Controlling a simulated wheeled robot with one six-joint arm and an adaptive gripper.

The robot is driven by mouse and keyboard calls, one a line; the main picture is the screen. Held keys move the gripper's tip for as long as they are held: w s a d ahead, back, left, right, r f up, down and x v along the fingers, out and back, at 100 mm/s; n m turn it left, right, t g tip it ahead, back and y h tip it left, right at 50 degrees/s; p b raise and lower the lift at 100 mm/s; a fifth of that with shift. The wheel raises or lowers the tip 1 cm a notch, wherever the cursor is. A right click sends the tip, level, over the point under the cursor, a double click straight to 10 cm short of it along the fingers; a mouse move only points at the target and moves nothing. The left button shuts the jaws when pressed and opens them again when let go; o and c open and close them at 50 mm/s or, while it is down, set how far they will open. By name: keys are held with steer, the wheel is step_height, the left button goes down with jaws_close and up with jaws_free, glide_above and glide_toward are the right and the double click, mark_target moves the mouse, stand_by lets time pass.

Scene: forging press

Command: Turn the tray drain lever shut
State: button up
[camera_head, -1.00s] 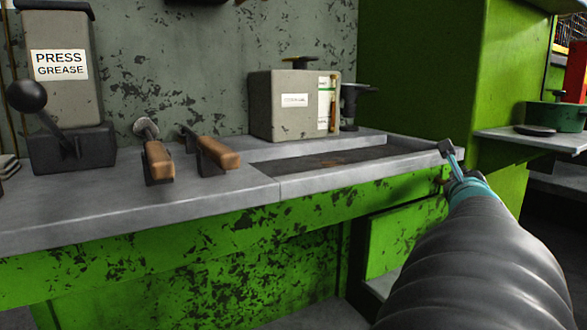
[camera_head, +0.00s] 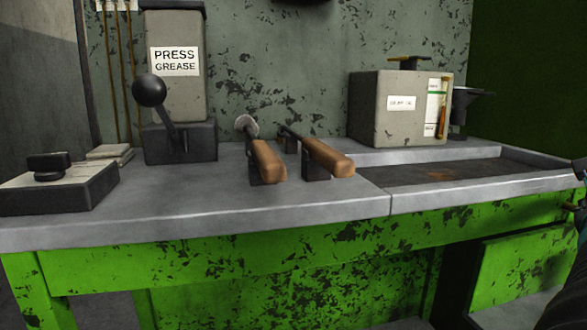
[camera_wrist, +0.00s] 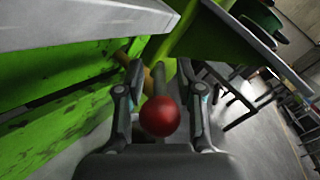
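In the wrist view, the drain lever's red ball knob (camera_wrist: 159,116) sits between the two fingers of my gripper (camera_wrist: 161,68), close to the palm. The fingers are spread, with a visible gap on each side of the knob. A brass-coloured pipe (camera_wrist: 135,62) shows beyond the fingers, beside the green bench side. In the head view the shallow grey tray (camera_head: 540,160) is set in the bench top at right. The lever cannot be made out there, and my arm shows only at the right edge.
On the bench (camera_head: 210,210) stand a grease dispenser (camera_head: 175,95) with a black ball lever, two wooden-handled tools (camera_head: 268,160), a grey oil box (camera_head: 385,110) and a dark box (camera_head: 60,190) at left. In the wrist view a green shelf edge (camera_wrist: 235,40) is close at right.

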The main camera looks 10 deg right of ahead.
steer(key=shift+r, duration=0.1)
steer(key=shift+r, duration=4.85)
